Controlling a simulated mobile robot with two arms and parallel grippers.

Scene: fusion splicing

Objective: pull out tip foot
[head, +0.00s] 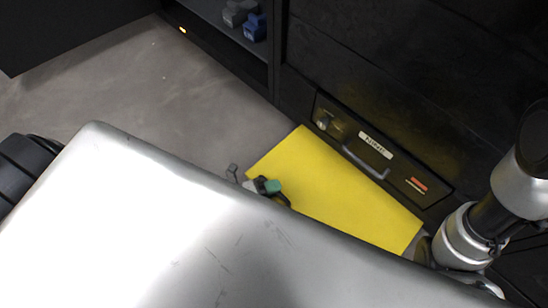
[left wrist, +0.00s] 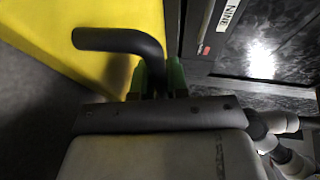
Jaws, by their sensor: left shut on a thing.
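The tip foot shows as a dark bent bar (left wrist: 118,40) in the left wrist view, with a rounded free end at upper left. My left gripper (left wrist: 158,78), with green fingertips, is shut on the bar's lower part. In the head view the left gripper (head: 268,186) is low, at the left edge of a yellow area, partly hidden behind my silver body. A small grey bent end (head: 232,171) sticks out left of it. Where the bar joins anything is hidden. My right gripper is not in view.
A dark cabinet front panel (head: 330,112) has a grey pull handle (head: 365,163), a white label and a red mark. A flat yellow area (head: 335,195) lies on the floor before it. An open shelf holds grey and blue items (head: 255,27). Grey floor (head: 130,90) is clear at left.

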